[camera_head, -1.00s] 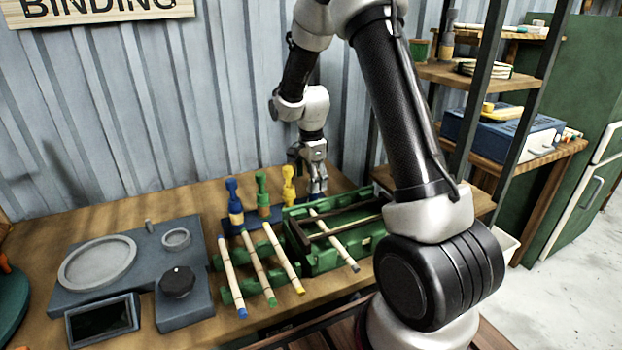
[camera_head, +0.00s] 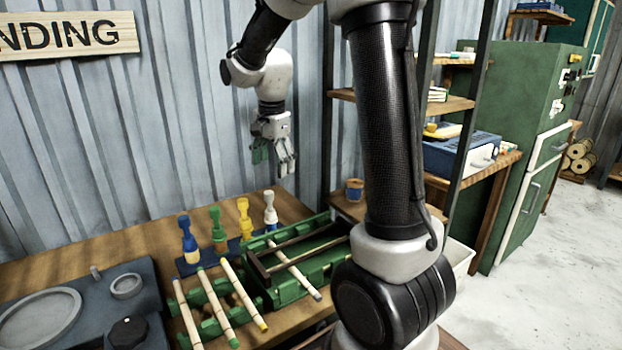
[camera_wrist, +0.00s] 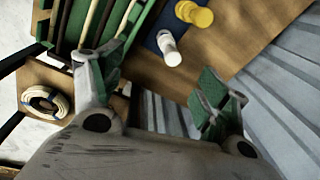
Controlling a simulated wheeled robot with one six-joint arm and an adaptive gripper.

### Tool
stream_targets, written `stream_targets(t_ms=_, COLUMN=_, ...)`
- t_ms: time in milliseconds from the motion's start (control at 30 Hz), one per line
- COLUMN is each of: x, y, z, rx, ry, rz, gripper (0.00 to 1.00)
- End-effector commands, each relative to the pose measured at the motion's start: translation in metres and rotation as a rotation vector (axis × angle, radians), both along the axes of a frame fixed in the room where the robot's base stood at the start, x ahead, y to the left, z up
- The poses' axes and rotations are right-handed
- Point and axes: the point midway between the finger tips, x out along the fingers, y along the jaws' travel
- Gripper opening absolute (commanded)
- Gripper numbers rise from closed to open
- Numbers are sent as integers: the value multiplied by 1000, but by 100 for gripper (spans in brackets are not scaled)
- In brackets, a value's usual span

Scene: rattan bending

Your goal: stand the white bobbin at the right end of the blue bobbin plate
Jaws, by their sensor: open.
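The white bobbin (camera_head: 270,211) stands upright at the right end of the blue bobbin plate (camera_head: 190,264), to the right of the yellow bobbin (camera_head: 244,218), green bobbin (camera_head: 217,229) and blue bobbin (camera_head: 188,239). In the wrist view the white bobbin (camera_wrist: 169,48) shows from above beside the yellow bobbin (camera_wrist: 196,13); the blue bobbin plate shows under them. My gripper (camera_head: 275,160) is open and empty, in the air above and clear of the white bobbin. Its two green-padded fingers are spread apart in the wrist view (camera_wrist: 160,95).
A green tray (camera_head: 330,262) with a dark handle and a rattan stick stands right of the plate. Several sticks lie on a green rack (camera_head: 210,325) in front. A grey device (camera_head: 75,300) is at left. Shelves (camera_head: 455,104) stand at right. The corrugated wall is close behind.

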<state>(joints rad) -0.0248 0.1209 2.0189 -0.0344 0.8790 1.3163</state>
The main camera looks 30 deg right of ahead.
Motion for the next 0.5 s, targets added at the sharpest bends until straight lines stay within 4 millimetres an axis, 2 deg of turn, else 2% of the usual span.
stream_targets(t_ms=33, x=-25, y=-1, z=22, rx=-12, ry=-30, rz=101, gripper=76)
stream_targets(t_ms=100, x=-63, y=-3, z=43, rx=-36, ry=-60, rz=274, gripper=76)
stream_targets(t_ms=200, x=-119, y=-4, z=62, rx=-83, ry=-104, rz=525, gripper=76)
stream_targets(t_ms=300, x=-171, y=-5, z=70, rx=-141, ry=-144, rz=762, gripper=76)
stream_targets(t_ms=400, x=-212, y=-5, z=69, rx=-200, ry=-173, rz=962, gripper=76)
stream_targets(t_ms=500, x=-240, y=-5, z=63, rx=-248, ry=-191, rz=1108, gripper=76)
